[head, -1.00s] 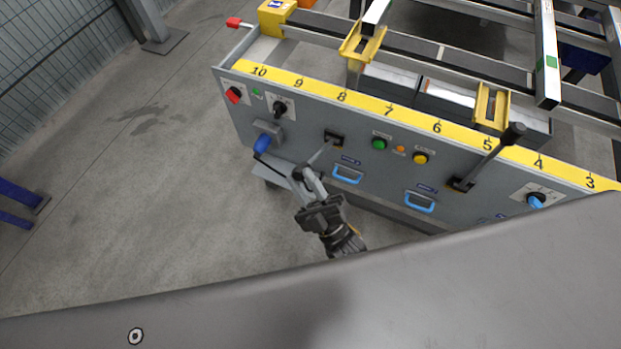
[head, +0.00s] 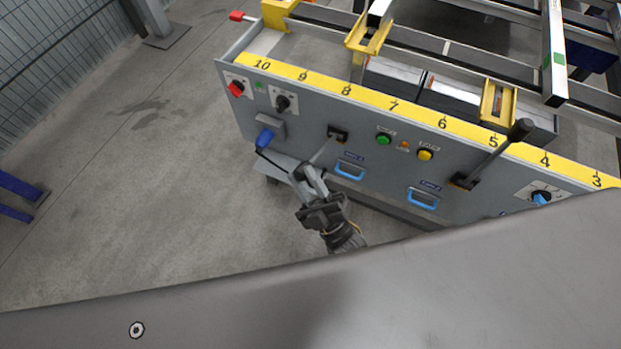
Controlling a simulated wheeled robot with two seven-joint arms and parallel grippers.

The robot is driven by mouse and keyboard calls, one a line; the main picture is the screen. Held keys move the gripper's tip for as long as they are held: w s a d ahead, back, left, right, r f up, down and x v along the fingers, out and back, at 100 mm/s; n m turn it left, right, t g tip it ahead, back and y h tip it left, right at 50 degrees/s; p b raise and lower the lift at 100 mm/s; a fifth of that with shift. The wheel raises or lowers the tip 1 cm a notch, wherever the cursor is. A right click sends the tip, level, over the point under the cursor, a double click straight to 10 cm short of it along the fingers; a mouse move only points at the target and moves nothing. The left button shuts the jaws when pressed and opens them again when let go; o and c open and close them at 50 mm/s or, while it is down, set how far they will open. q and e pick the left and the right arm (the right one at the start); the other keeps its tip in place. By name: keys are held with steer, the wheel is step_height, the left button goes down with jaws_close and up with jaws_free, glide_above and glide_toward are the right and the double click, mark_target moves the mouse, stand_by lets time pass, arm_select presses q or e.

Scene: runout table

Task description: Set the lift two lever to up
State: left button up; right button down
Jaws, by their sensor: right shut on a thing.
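A grey control panel (head: 300,128) carries two levers. The left lever (head: 322,151) comes out of a black slot and points down and to the left. My right gripper (head: 306,174) is shut on its lower end, and the fingers hide the lever's tip. The right lever (head: 494,157) tilts up and to the right from its slot and ends in a black knob (head: 522,128). The small labels by the levers are too blurred to read, so I cannot tell by name which is lift two. My left gripper is not in view.
Blue handles (head: 350,170) (head: 422,199), a green button (head: 383,139), a yellow button (head: 425,155) and a blue plug (head: 264,138) sit near the levers. A numbered yellow strip (head: 370,98) runs along the panel's top.

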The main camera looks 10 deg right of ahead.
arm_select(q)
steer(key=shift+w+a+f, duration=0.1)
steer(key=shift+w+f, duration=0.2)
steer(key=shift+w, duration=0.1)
arm_select(e)
steer(key=shift+a+f, duration=0.35)
steer(key=shift+f, duration=0.35)
steer(key=c, duration=1.5)
jaws_free()
steer(key=shift+c, duration=0.2)
steer(key=o, duration=0.4)
steer(key=shift+w+a+f, duration=0.1)
steer(key=shift+w+a, duration=0.1)
steer(key=shift+w, duration=0.1)
steer(key=shift+d, duration=0.15)
steer(key=shift+s, duration=0.1)
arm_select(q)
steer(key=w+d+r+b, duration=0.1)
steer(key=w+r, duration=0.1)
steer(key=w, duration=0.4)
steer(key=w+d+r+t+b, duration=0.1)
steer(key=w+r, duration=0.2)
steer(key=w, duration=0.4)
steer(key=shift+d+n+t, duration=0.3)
arm_select(e)
steer(key=v, duration=1)
steer(key=shift+s+d, duration=0.2)
steer(key=shift+s, duration=0.05)
